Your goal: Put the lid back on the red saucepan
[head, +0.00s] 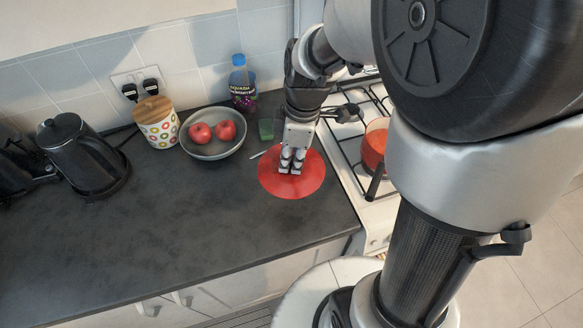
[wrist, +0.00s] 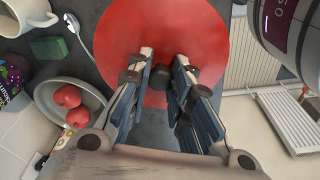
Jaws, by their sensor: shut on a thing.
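The red lid (head: 310,182) is a flat round disc over the dark counter, left of the stove. My gripper (head: 291,162) points down at its middle. In the wrist view the lid (wrist: 120,35) fills the upper middle, and my gripper's fingers (wrist: 162,78) are closed around its dark knob. I cannot tell whether the lid touches the counter or hangs just above it. The red saucepan (head: 374,148) stands on the stove to the right, its dark handle (head: 375,183) pointing toward the front. My arm hides its right side.
A grey bowl (head: 212,151) with red apples, a purple-labelled bottle (head: 243,85) and a green sponge (head: 266,129) stand behind and left of the lid. A patterned canister (head: 157,122) and black kettle (head: 85,155) are farther left. The front counter (head: 180,235) is clear.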

